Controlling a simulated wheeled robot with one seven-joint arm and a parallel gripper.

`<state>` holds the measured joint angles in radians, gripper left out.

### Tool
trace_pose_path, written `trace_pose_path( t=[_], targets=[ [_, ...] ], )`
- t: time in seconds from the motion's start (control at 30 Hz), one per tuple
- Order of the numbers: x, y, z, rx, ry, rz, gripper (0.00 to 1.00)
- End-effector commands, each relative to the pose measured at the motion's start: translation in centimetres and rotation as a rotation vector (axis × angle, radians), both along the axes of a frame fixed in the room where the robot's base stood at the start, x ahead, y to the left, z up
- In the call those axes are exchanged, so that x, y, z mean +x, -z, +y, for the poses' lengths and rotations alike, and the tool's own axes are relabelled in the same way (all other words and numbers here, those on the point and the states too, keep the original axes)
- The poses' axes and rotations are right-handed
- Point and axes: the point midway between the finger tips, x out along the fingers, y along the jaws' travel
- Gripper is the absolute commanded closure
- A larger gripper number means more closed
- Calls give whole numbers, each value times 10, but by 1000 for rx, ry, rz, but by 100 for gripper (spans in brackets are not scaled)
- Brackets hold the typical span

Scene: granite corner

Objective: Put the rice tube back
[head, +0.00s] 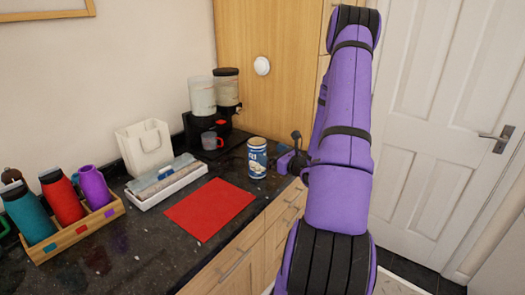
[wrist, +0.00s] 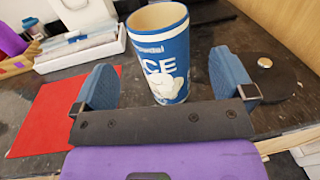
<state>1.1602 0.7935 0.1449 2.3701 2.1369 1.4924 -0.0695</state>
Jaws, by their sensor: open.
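The rice tube (head: 257,160), a blue and white cylinder with an open top, stands upright on the dark counter, right of the red mat. It also shows in the wrist view (wrist: 160,55), with the letters "CE" and a white picture on its side. My gripper (wrist: 165,80) is open, with one blue finger to the left and one to the right of the tube and gaps on both sides. The tube's base is partly hidden behind the gripper body. In the head view my gripper (head: 284,152) is beside the tube, partly hidden by my arm.
A red mat (head: 210,208) lies on the speckled counter (head: 140,250). Behind it are a white tray (head: 165,185), a white holder (head: 145,148) and a black two-canister dispenser (head: 215,100) with a cup (head: 211,140). A wooden rack (head: 75,233) holds bottles at left.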

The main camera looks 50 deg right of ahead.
Motion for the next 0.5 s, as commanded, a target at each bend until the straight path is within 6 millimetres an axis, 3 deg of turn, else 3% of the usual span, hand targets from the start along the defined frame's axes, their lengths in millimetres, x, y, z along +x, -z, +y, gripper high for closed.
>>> trace_pose_path(
  t=[0.1,0.3,0.43,0.5],
  targets=[
    [-21,0,1,1,2,1,0],
    [-41,0,2,1,1,1,0],
    [-40,-8,10,-16,-37,-1,0],
    [-31,-20,23,-45,-102,-1,0]
  ],
)
